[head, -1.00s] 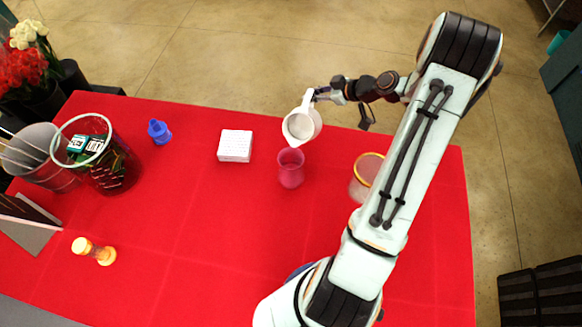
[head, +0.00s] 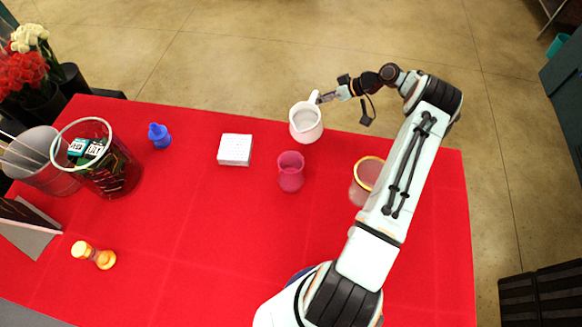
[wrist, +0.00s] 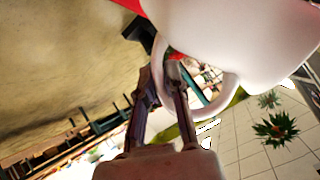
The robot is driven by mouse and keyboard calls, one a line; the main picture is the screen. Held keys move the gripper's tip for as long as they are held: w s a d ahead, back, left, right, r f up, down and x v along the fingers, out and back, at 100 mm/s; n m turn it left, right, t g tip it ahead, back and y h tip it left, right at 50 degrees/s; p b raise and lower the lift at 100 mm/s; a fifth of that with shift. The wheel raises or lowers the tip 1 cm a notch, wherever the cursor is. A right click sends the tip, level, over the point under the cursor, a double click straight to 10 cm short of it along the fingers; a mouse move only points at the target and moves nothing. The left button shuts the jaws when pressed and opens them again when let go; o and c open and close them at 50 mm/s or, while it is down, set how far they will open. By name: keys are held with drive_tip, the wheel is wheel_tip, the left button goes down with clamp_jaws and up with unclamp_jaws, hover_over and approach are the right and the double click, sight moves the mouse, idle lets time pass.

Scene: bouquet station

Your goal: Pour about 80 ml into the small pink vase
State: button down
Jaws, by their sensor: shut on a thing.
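The small pink vase (head: 290,172) stands upright on the red table, right of the middle. A white jug (head: 305,122) is just behind and slightly right of it, with its open mouth toward the camera. My gripper (head: 321,98) is shut on the jug's handle. In the wrist view, the fingers (wrist: 172,95) are at the handle, and the jug's white body (wrist: 235,40) fills the upper right. No stream shows between jug and vase. The liquid level in either cannot be told.
A white block (head: 235,150) lies left of the vase, and a glass with a yellow rim (head: 369,160) stands right, partly behind my arm. The front middle is clear.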

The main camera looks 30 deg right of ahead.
drive_tip(key=shift+w+d+f+m+g+y+b, duration=0.15)
drive_tip(key=shift+w+f+m+g+y+b, duration=0.05)
drive_tip(key=shift+f+y+b, duration=0.2)
drive_tip(key=shift+w+d+f+m+g+y+b, duration=0.2)
drive_tip(key=shift+f+b, duration=0.1)
drive_tip(key=shift+f, duration=0.2)
drive_tip(key=shift+w+a+f+b, duration=0.1)
drive_tip(key=shift+w+f+b, duration=0.05)
drive_tip(key=shift+f+b, duration=0.15)
drive_tip(key=shift+f+g+b, duration=0.2)
drive_tip(key=shift+g+b, duration=0.15)
drive_tip(key=shift+g, duration=0.05)
drive_tip(key=shift+m, duration=0.3)
